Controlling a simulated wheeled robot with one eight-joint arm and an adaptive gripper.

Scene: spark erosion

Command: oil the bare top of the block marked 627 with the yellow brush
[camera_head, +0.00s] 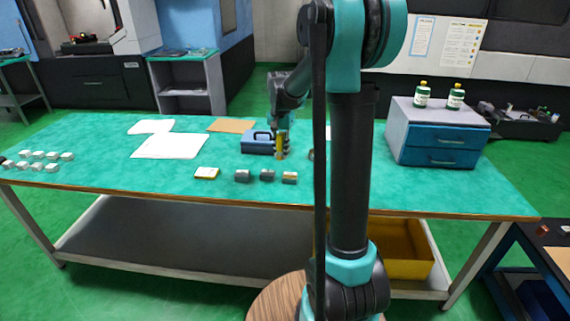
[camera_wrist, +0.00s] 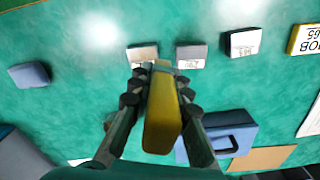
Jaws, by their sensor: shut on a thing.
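My gripper (camera_wrist: 160,105) is shut on the yellow brush (camera_wrist: 162,118), which also shows upright above the table in the head view (camera_head: 281,143). Three small blocks stand in a row at the front of the table. The middle grey block (camera_wrist: 191,57) has a pale face with an upside-down number that looks like 627; it also shows in the head view (camera_head: 267,175). The dark block (camera_wrist: 243,41) and the tan-topped block (camera_wrist: 143,54) stand either side of it. The brush tip points towards the row in the wrist view; its bristles are not clear, and I cannot tell any contact.
A yellow-edged job card (camera_head: 206,173) lies left of the blocks. A blue case with a handle (camera_head: 258,142) is behind the brush. White sheets (camera_head: 170,146) and a brown sheet (camera_head: 231,125) lie further left. A drawer unit (camera_head: 437,135) carries two bottles at right.

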